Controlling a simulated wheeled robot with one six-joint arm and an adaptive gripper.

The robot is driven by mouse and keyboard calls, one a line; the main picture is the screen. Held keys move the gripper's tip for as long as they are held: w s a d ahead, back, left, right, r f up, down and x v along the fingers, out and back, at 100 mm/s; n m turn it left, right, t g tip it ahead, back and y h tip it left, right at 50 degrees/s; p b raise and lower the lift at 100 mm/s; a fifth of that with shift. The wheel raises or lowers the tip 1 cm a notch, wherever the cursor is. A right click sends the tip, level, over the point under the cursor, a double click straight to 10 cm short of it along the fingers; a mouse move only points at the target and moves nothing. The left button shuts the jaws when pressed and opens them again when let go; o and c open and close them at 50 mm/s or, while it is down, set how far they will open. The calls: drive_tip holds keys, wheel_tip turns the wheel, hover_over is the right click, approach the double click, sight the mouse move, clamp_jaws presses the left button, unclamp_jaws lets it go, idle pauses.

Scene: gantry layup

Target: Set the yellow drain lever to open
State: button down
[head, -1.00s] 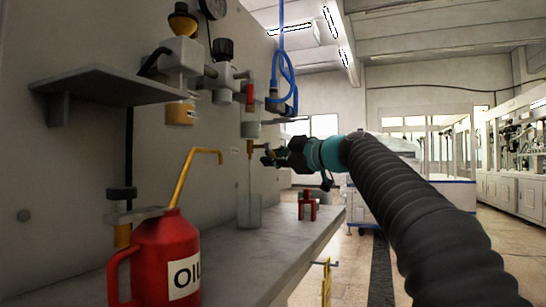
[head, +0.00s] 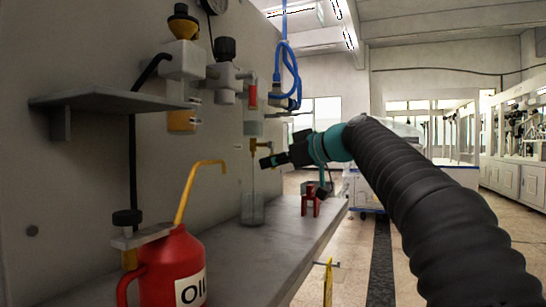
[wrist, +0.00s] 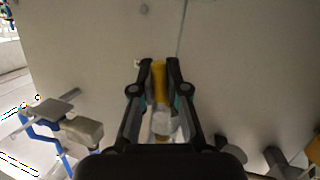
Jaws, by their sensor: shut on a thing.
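The yellow drain lever (wrist: 159,82) lies between the two fingers of my gripper (wrist: 159,66) in the wrist view, with the fingers shut on it. In the head view, my gripper (head: 266,162) is at the valve below the clear bowl with the red part (head: 253,117). A little yellow of the lever (head: 264,146) shows just above the fingers, and the rest is hidden. I cannot read the lever's exact angle. A thin tube (head: 253,185) runs down from the valve into a clear beaker (head: 253,208).
A red oil can (head: 165,262) with a yellow spout stands at the front left of the grey bench (head: 285,238). A small red stand (head: 310,203) is on the bench beyond the beaker. A grey shelf (head: 110,100) juts from the panel. Blue hoses (head: 291,75) hang above the valve.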

idle(0.5)
drive_tip(key=c, duration=1.2)
unclamp_jaws()
drive_tip(key=shift+o, duration=0.2)
drive_tip(key=shift+s, duration=0.1)
drive_tip(key=v, duration=1.2)
drive_tip(key=s+d+f+m+g+h+p, duration=0.1)
drive_tip(key=s+d+f+m+h, duration=0.2)
drive_tip(key=s+f, duration=0.6)
drive_tip(key=s+d+f+m+g+h+p, duration=0.1)
drive_tip(key=s+d+f+m+h, duration=0.3)
drive_tip(key=s+f, duration=0.6)
drive_tip(key=s+d+f+m+g+h+p, duration=0.1)
drive_tip(key=s+d+f+m+h, duration=0.2)
drive_tip(key=s+f, duration=0.7)
wheel_tip(320, 180, down, 11)
drive_tip(key=m+h, duration=0.2)
drive_tip(key=shift+d+m+p, duration=0.3)
drive_tip(key=shift+m+p, duration=0.05)
drive_tip(key=shift+m, duration=0.05)
